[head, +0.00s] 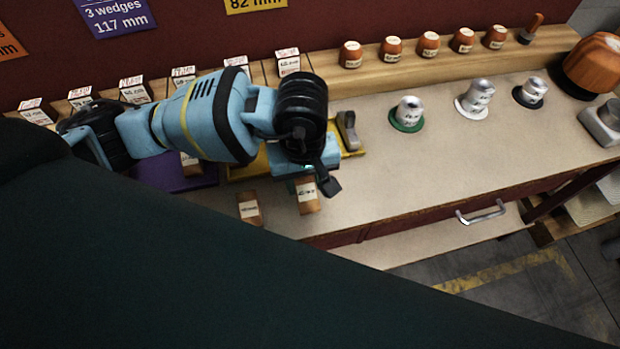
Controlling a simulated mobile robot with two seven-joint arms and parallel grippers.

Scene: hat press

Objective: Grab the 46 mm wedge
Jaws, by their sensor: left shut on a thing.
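My left gripper (313,178) reaches in from the left and points down over the front part of the bench. It is shut on a small wooden wedge (307,203) with a white label, whose upper part is partly hidden by the gripper. The label is too small to read for sure. A second labelled wooden wedge (249,209) lies on the bench just left of it, apart from the gripper. Another labelled block shows partly behind my arm, on a purple tray (190,178). My right gripper is not in view.
A yellow tray (351,153) lies behind the gripper, with a grey metal piece (347,131) by it. Several labelled blocks stand along the back. Metal knobs on green (407,121), white and black discs stand right. A drawer handle (481,213) sticks out in front. The right bench middle is clear.

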